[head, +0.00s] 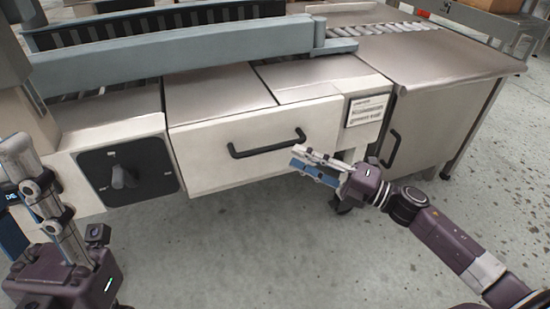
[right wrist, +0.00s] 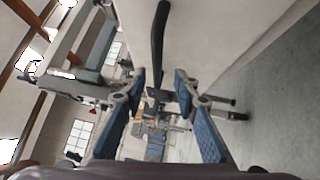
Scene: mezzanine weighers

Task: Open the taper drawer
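The drawer (head: 215,162) has a wide off-white front with a dark bar handle (head: 262,149). Its front looks about flush with the cabinet beside it, so it appears shut. My right gripper (head: 298,163) is just in front of the drawer, below and near the right end of the handle. In the right wrist view its blue-padded fingers (right wrist: 160,85) are apart, with the dark handle (right wrist: 158,45) ahead between their tips; I see no contact. My left gripper (head: 22,150) points up at the lower left, away from the handle; its finger gap is unclear.
A dark panel with a rotary switch (head: 124,177) is left of the drawer. A label plate (head: 367,110) and a cabinet door with its own dark handle (head: 391,148) are to the right. A grey conveyor rail (head: 190,49) runs above. The floor (head: 240,250) in front is clear.

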